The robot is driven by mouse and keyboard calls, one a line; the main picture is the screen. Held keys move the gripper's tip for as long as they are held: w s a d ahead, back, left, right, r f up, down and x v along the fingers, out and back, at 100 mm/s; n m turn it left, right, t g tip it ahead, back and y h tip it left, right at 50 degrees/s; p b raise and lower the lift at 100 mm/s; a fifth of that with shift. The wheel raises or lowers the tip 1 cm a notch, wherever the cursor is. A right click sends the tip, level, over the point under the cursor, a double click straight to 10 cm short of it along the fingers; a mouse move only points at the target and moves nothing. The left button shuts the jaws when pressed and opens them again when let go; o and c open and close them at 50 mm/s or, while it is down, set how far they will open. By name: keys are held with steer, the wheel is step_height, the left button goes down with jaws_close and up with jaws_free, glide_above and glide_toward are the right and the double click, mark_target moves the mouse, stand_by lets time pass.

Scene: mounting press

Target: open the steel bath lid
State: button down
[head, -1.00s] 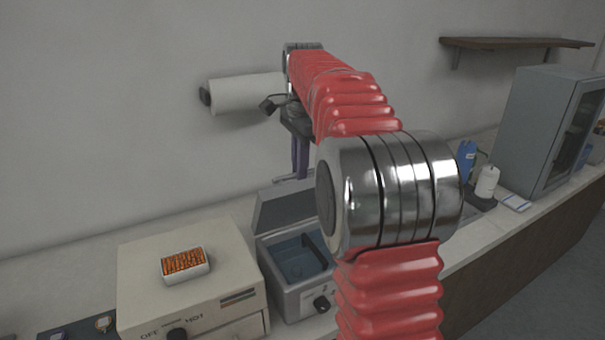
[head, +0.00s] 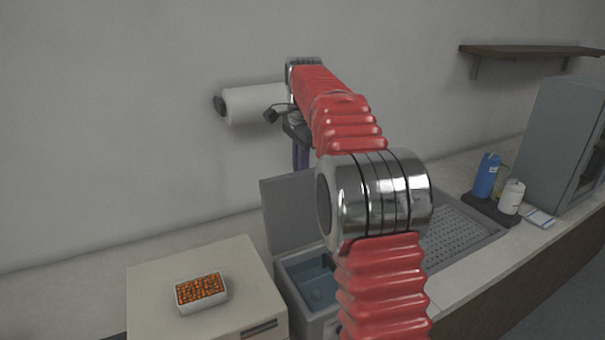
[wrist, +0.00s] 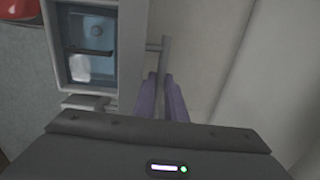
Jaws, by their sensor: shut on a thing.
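The steel bath (head: 300,300) stands on the counter, with blue water (head: 318,288) inside. Its grey lid (head: 287,215) is raised and stands near upright at the back edge. In the wrist view the bath (wrist: 95,45) shows from above, with the lid edge-on (wrist: 132,50) along its right side. A bar handle (wrist: 164,62) sticks out from the lid. My gripper's purple fingers (wrist: 162,98) are shut on this handle. In the head view the gripper (head: 301,155) is above and behind the lid, partly hidden by my arm.
A beige hot plate unit (head: 205,262) with a white tray of orange pieces (head: 201,293) stands left of the bath. A perforated drain tray (head: 460,238), bottles (head: 487,176) and a grey cabinet (head: 560,145) are to the right. A paper roll (head: 250,104) is on the wall behind.

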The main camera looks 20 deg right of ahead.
steer(key=shift+d+r, duration=0.25)
steer(key=shift+r, duration=0.15)
steer(key=c, duration=2.2)
jaws_free()
steer(key=o, duration=0.4)
steer(key=shift+a+f, duration=0.1)
steer(key=shift+f, duration=0.05)
steer(key=shift+s+r, duration=0.2)
steer(key=shift+r, duration=2.75)
steer(key=shift+s+r, duration=0.2)
steer(key=shift+r, duration=2.7)
